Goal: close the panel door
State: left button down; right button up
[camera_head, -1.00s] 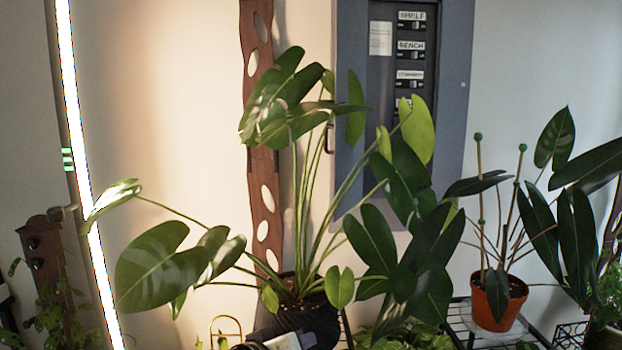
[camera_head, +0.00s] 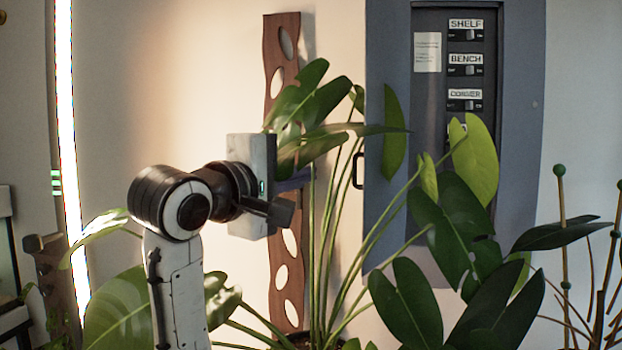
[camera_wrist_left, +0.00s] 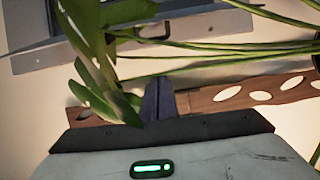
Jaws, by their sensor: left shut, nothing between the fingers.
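The grey-blue panel door (camera_head: 386,215) is on the left side of the wall panel (camera_head: 520,130). It appears swung open, its lower edge slanting, with the dark labelled switches (camera_head: 465,65) uncovered. A small dark handle (camera_head: 358,170) sits at its left edge and also shows in the left wrist view (camera_wrist_left: 153,35). My left gripper (camera_head: 297,180) is shut and empty, left of the handle and apart from it. Its fingers also show in the left wrist view (camera_wrist_left: 158,98). Leaves and stems hide part of the door. My right gripper is not in view.
A large leafy plant (camera_head: 335,215) stands in front of the panel; its leaves overlap my gripper in the head view. A brown wooden strip with holes (camera_head: 283,270) is behind the gripper. A bright light tube (camera_head: 66,130) stands at left.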

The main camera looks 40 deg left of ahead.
pick_arm(q)
jog(key=w+d, duration=0.3)
jog(key=w, duration=0.3)
jog(key=shift+w+p, duration=0.15)
jog(key=shift+p, duration=0.25)
jog(key=shift+f, duration=0.1)
